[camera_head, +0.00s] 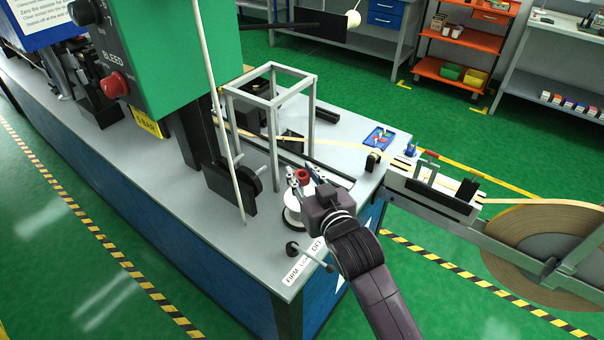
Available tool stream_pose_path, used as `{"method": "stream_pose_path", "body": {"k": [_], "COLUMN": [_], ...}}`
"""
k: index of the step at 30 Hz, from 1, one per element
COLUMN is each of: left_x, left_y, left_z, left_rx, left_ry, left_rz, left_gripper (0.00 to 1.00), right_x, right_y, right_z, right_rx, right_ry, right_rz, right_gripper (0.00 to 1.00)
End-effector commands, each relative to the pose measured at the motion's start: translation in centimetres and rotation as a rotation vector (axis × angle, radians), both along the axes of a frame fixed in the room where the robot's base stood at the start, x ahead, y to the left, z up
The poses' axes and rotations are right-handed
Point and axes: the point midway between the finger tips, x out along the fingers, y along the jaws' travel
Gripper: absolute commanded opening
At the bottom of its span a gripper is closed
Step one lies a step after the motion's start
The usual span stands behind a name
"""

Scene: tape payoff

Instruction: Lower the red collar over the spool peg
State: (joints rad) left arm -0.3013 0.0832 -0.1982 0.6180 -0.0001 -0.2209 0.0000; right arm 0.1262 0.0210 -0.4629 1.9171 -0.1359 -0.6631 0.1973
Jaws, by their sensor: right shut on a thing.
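The red collar (302,175) is small and ring-like, near the front right corner of the grey bench. My right gripper (304,183) reaches in from the lower right and is shut on the collar, with a fingertip on either side of it. A white spool (293,214) stands on the bench just below and behind the gripper in the picture, partly covered by it. The spool peg is not clearly visible. I cannot tell how far the collar is above the peg or whether they touch. My left gripper is not in view.
A grey frame (277,100) stands behind the spool, and a green machine (185,55) with a pale rod is to the left. A T-handle (300,252) and labels are at the bench's front corner. A tape reel (540,245) hangs at the right.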

Motion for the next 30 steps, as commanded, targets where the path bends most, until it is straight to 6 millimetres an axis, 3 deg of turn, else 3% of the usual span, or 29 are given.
{"method": "stream_pose_path", "body": {"k": [5, 17, 30], "left_x": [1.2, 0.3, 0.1], "left_y": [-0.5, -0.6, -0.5], "left_z": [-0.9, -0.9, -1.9], "left_rx": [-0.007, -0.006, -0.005], "left_ry": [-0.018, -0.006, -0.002], "left_rz": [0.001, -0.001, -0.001], "left_gripper": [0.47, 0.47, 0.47], "right_x": [0.0, 0.0, 0.0], "right_y": [0.0, 0.0, 0.0], "right_z": [-0.8, -0.9, -2.7], "right_rx": [0.001, 0.000, 0.001], "right_ry": [-0.002, -0.001, -0.001], "right_rz": [0.000, 0.000, 0.000], "right_gripper": [0.01, 0.01, 0.01]}}
